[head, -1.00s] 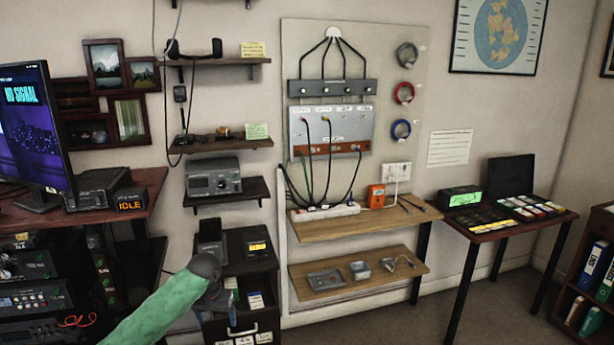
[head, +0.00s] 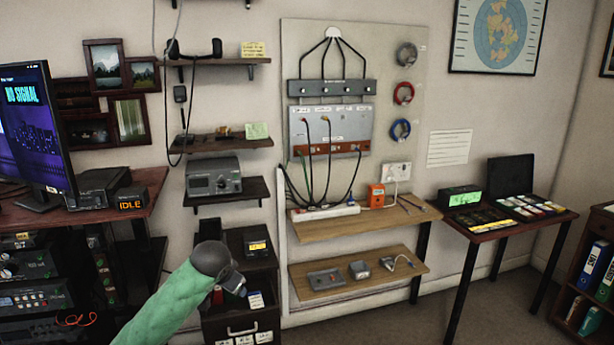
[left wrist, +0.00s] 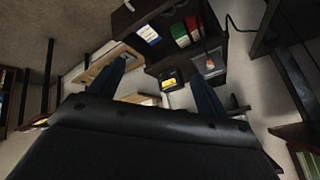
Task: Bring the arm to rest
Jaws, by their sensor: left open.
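My left arm, in a green sleeve, reaches in from the bottom left of the head view, with my left gripper (head: 232,284) at its end in front of the small dark cabinet (head: 240,328). In the left wrist view, the two dark fingers of my left gripper (left wrist: 162,82) stand wide apart, with nothing between them. The gripper touches nothing that I can make out. My right gripper is in neither view.
The dark cabinet with labelled drawers stands just behind the gripper. A desk (head: 105,208) with a monitor (head: 35,130) and rack units is at left. Wooden shelves (head: 350,227) are right of the arm. A side table (head: 480,236) stands farther right.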

